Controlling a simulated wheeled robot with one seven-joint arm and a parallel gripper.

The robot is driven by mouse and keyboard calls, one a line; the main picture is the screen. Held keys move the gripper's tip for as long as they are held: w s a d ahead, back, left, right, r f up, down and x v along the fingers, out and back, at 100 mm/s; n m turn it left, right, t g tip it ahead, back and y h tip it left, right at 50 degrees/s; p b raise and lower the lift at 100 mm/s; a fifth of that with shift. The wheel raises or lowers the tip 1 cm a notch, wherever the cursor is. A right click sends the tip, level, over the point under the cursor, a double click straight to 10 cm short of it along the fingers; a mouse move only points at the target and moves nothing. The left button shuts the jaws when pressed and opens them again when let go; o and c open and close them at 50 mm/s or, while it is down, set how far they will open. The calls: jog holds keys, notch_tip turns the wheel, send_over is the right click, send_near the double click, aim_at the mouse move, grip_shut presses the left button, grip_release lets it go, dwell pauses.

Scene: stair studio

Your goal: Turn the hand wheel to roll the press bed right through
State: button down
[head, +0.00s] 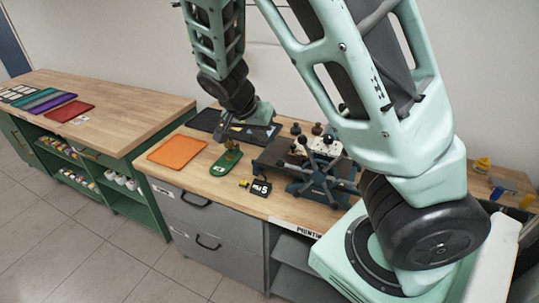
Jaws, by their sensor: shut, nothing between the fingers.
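The small press (286,158) stands on the wooden bench, with a dark bed and a pale block on top. Its hand wheel (320,184), with dark blue-grey spokes, faces the bench's front edge. My gripper (230,128) hangs left of the press, apart from the wheel, above the back part of the bench. It is shut and empty; its fingertips are small and hard to make out. The far side of the press and part of its right side are hidden, the latter near my arm.
A small black sign (261,188) stands before the press. A dark tray (205,121) lies behind. A green cabinet (115,145) stands left. Bare bench top shows around the orange sheet.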

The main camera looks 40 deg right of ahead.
aim_at(278, 161)
jog(key=p+x, duration=0.3)
jog(key=x, duration=1)
jog(key=shift+s, duration=0.1)
jog(key=shift+f, duration=0.1)
jog(key=shift+s+d+f+n+g+h+b, duration=0.15)
jog(key=shift+f+n+g+h+b, duration=0.3)
jog(key=shift+f+g+b, duration=0.9)
jog(key=shift+s+a+f+n+g+h+b, duration=0.2)
jog(key=shift+f+g+h+b, duration=0.5)
jog(key=shift+f+b, duration=1.2)
jog(key=shift+s+d+f+n+g+h+b, duration=0.2)
jog(key=shift+f+n+g+h+b, duration=0.25)
jog(key=shift+f+g+b, duration=1.2)
jog(key=shift+f+t+p, duration=0.45)
jog(key=shift+t+p, duration=0.05)
